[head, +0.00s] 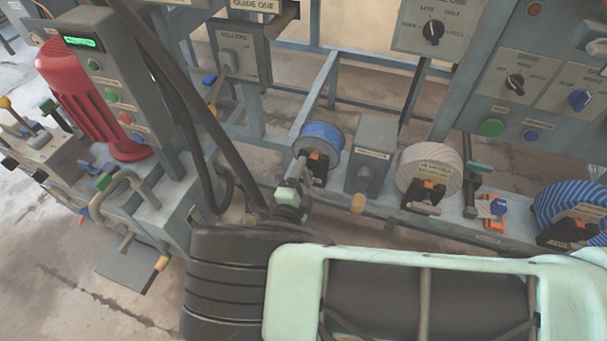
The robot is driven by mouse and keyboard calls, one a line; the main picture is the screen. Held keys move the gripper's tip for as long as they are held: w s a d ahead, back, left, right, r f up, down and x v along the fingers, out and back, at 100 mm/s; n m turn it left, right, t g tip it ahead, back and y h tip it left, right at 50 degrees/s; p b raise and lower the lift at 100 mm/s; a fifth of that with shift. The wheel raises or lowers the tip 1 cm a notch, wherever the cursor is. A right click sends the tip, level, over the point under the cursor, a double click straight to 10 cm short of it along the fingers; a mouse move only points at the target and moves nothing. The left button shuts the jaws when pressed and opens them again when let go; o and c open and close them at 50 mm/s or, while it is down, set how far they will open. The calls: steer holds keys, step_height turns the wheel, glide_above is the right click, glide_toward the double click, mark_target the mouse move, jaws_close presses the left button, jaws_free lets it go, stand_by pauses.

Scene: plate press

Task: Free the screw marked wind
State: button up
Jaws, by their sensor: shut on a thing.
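My gripper (298,178), mint green and small in the head view, is at the front of the blue spool (322,136). It is shut on a small grey handle beside the black and orange clamp (316,166) there. The gripper hides most of that handle, and I cannot read any mark on it. I cannot pick out the word wind anywhere. A similar clamp with a bare grey handle (425,208) sits in front of the white spool (428,169). Another clamp (568,233) sits at the blue striped spool (575,205) on the right.
A grey box with a tan knob (373,150) stands between the blue and white spools. A red motor (90,95) and a control post (117,85) stand at left. Panels with dials (515,83) rise at the back right. Black hoses (185,110) hang close behind my arm.

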steer(key=n, duration=0.3)
steer(key=shift+f+n, duration=0.15)
steer(key=shift+n, duration=0.25)
steer(key=shift+s+d+f+n, duration=0.1)
steer(key=shift+f+n, duration=0.05)
steer(key=shift+n, duration=1.75)
steer(key=o, duration=1)
steer(key=p+v, duration=0.1)
steer(key=v, duration=1.6)
steer(key=shift+s, duration=0.15)
